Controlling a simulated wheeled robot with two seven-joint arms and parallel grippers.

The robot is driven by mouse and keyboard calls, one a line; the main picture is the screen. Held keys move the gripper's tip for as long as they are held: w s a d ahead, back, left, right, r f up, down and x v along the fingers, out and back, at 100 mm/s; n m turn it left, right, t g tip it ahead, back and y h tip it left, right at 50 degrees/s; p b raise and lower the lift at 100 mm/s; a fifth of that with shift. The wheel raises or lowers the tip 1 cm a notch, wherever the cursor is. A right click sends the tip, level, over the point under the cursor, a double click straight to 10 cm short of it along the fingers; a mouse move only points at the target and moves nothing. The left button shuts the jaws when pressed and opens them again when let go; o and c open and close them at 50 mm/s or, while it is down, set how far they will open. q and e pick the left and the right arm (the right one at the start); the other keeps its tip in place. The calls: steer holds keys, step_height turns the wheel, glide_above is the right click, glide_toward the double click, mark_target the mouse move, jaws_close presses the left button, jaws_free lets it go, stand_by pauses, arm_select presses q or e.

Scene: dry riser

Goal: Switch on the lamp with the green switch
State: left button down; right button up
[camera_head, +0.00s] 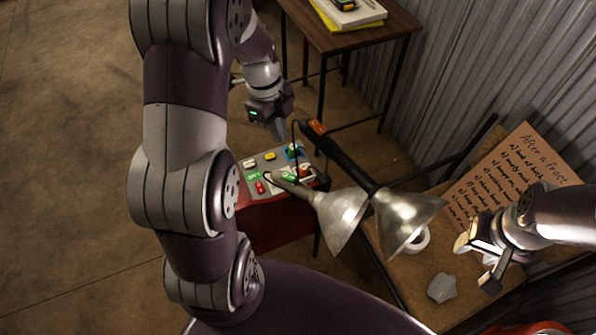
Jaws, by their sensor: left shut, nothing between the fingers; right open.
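A lamp with a pale handle and a metal shade (341,217) has a green switch (289,177) on its handle. The handle lies over a small panel with coloured parts. A second lamp with a dark handle and a metal shade (407,213) has an orange switch (317,127) and lies across beside the first shade. I cannot tell clearly whether either lamp is lit. My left gripper (278,130) is shut and empty, pointing down above the panel's far side, apart from the green switch. My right gripper (482,266) is open and empty over the board at right.
The panel (249,164) sits on a red stand (262,222). A wooden table (340,42) with books stands behind. A corrugated wall (470,70) closes the right side.

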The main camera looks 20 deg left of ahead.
mark_target(292, 177)
arm_select(q)
steer(key=d+f, duration=0.1)
steer(key=f, duration=0.8)
steer(key=d+f+b, duration=0.1)
steer(key=f, duration=0.3)
steer(key=shift+s+d+f, duration=0.25)
steer(key=shift+d+f, duration=0.05)
steer(key=shift+f, duration=0.05)
